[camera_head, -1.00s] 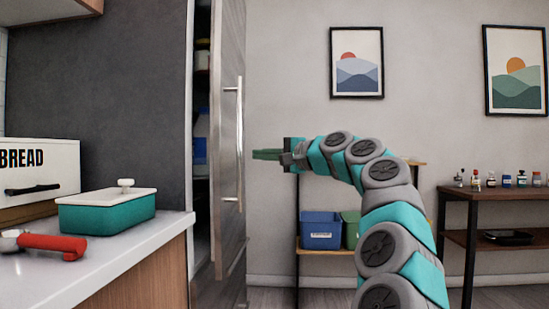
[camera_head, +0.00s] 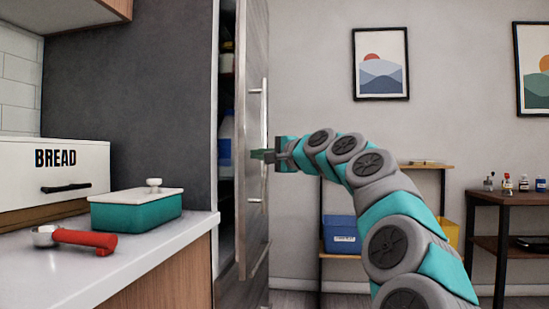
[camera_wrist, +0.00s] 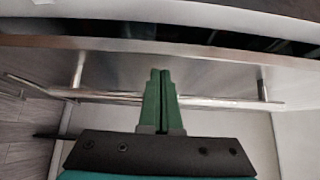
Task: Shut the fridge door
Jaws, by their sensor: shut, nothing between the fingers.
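The fridge door (camera_head: 255,60) is a tall grey metal panel standing ajar in the head view. A dark gap between it and the fridge body shows a white-and-blue bottle (camera_head: 226,135) inside. The long bar handle (camera_head: 264,110) is on the door's outer face, and it crosses the wrist view behind my fingers (camera_wrist: 215,102). My gripper (camera_head: 262,154) is shut and empty, at the handle's mid-height in front of the door's outer face. In the wrist view its green fingers (camera_wrist: 160,78) point at the door panel (camera_wrist: 190,70). I cannot tell whether the tips touch it.
At left, a counter (camera_head: 165,245) holds a bread box (camera_head: 80,165), a teal lidded dish (camera_head: 135,212) and a red-handled tool (camera_head: 85,239). A shelf with a blue bin (camera_head: 340,234) and a dark table (camera_head: 485,197) stand behind my arm at right.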

